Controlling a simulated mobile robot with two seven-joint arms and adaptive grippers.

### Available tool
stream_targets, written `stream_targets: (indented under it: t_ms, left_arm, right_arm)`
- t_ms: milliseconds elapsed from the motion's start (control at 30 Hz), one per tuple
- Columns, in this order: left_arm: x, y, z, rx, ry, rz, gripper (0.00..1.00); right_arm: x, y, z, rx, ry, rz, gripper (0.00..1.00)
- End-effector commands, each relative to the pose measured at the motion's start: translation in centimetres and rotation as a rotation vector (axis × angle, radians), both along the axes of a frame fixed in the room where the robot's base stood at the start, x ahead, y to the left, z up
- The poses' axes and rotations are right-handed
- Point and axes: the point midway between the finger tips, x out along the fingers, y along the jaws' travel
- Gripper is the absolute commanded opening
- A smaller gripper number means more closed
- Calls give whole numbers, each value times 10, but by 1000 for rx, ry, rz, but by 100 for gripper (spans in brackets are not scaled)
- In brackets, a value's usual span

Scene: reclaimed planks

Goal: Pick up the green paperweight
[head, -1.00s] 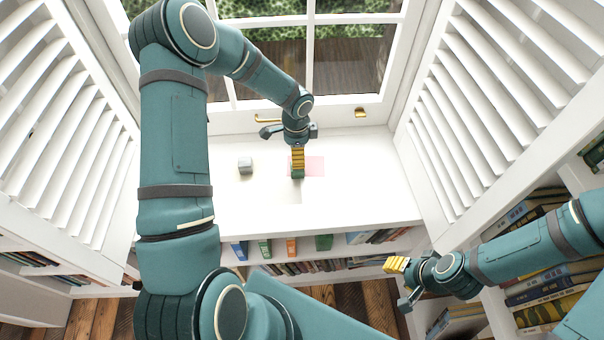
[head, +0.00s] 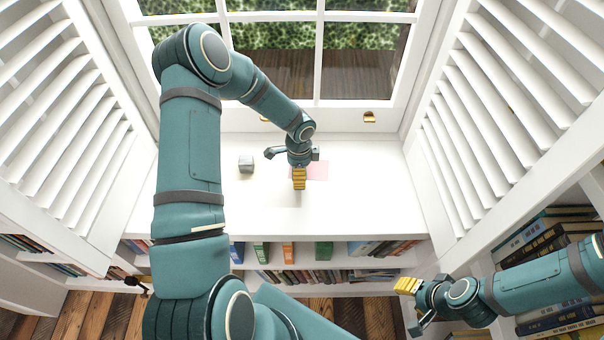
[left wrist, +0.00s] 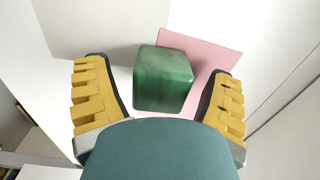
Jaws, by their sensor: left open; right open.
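The green paperweight (left wrist: 163,80) is a dark green marbled cube. In the left wrist view it sits between the two yellow fingers of my left gripper, with a gap on each side. In the head view it is hidden behind that gripper. My left gripper (head: 299,180) is open and points down over the white window sill (head: 370,195). My right gripper (head: 409,306) is open and empty, low at the right, well away from the paperweight.
A grey cube (head: 246,164) sits on the sill left of my left gripper. A flat pink square (head: 318,170) lies beside and partly behind the paperweight. Louvred shutters (head: 500,110) flank the sill, and bookshelves (head: 340,262) lie below. The sill's right part is clear.

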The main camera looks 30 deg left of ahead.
Motion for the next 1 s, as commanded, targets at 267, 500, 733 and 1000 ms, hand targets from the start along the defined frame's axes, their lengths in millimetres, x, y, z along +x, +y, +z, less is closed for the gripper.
stream_targets:
  t_ms: [267,500,733,1000]
  left_arm:
    - [0,0,1,0,0,0,16]
    - [0,0,1,1,-1,0,2]
    - [1,0,20,2,-3,0,2]
    - [1,0,72,2,-3,0,2]
  right_arm:
    - [0,0,1,1,0,1,47]
    - [0,0,1,0,0,1,47]
    - [-1,0,6,0,2,1,47]
    - [-3,1,20,2,8,2,47]
